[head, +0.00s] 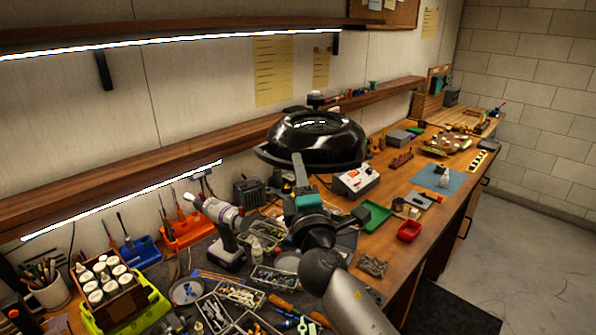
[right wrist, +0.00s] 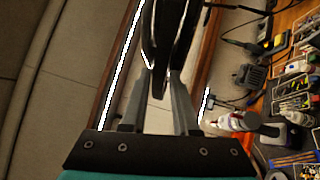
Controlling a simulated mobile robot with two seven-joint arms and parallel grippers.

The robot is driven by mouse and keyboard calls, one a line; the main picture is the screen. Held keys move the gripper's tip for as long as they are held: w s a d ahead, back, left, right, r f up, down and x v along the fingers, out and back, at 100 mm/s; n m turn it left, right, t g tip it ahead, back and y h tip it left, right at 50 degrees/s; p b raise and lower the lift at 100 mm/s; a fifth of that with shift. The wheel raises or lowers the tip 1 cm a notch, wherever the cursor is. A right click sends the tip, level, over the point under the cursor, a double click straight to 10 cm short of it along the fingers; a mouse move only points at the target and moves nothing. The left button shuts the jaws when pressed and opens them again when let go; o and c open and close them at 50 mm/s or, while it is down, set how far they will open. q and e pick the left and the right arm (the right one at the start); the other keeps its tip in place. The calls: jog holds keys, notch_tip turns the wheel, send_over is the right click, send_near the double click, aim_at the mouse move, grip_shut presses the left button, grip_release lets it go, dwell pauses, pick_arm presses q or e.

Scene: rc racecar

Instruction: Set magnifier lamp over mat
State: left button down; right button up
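The magnifier lamp's glossy black ring head (head: 340,146) is up above the bench in the middle of the head view, with its lens facing up and toward me. My right gripper (head: 298,165) is at the near rim of this head. In the right wrist view its fingers (right wrist: 158,80) close in on the dark rim (right wrist: 163,30) and appear to pinch it. A small blue mat (head: 437,180) lies on the bench to the right of the lamp. A dark grey work surface, mostly covered by tools, lies at the near left. My left gripper is out of view.
Below the lamp stand a drill (head: 228,240), a white-topped box with red parts (head: 355,181), a green tray (head: 375,216) and a red bin (head: 409,230). A long wooden shelf (head: 130,195) runs along the wall behind.

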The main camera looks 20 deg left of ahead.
jog(key=b+v, duration=0.1)
jog(key=v, duration=1.4)
jog(key=shift+s+f, duration=0.1)
jog(key=shift+f, duration=0.1)
